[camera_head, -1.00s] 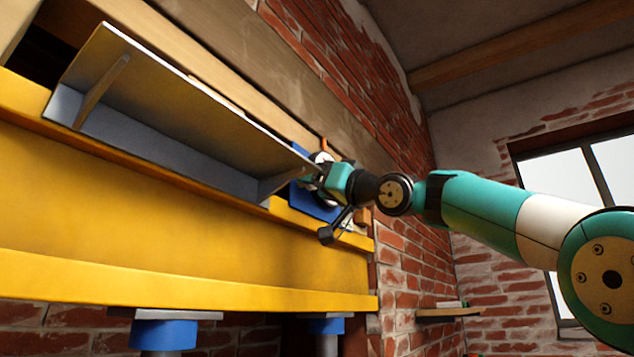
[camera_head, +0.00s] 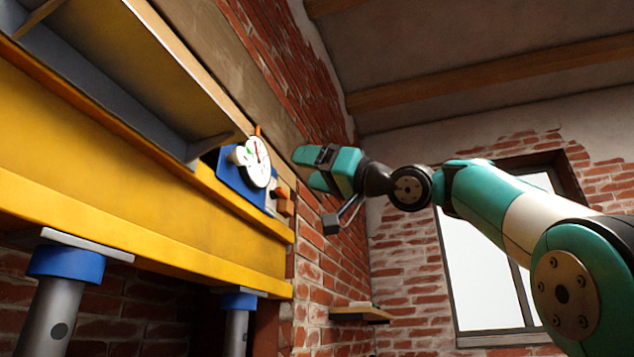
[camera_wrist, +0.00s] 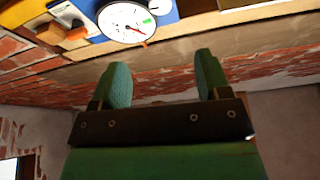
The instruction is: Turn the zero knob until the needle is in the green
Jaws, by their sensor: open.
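The gauge has a white round dial (camera_head: 258,162) on a blue housing (camera_head: 236,182) at the right end of the yellow beam. The dial also shows at the top of the wrist view (camera_wrist: 122,20), with a green patch (camera_wrist: 149,20) near its rim. The thin needle seems to lie off that patch, but it is small. A white round part (camera_head: 238,155) sits beside the dial; I cannot tell whether it is the zero knob. My gripper (camera_head: 308,169) is open and empty, to the right of the gauge and apart from it. Its fingers (camera_wrist: 162,72) have nothing between them.
A yellow beam (camera_head: 120,200) with a grey channel above it runs along the brick wall. Orange blocks (camera_head: 284,207) stick out right of the gauge. A small shelf (camera_head: 360,314) is lower on the wall. The space around my gripper is free.

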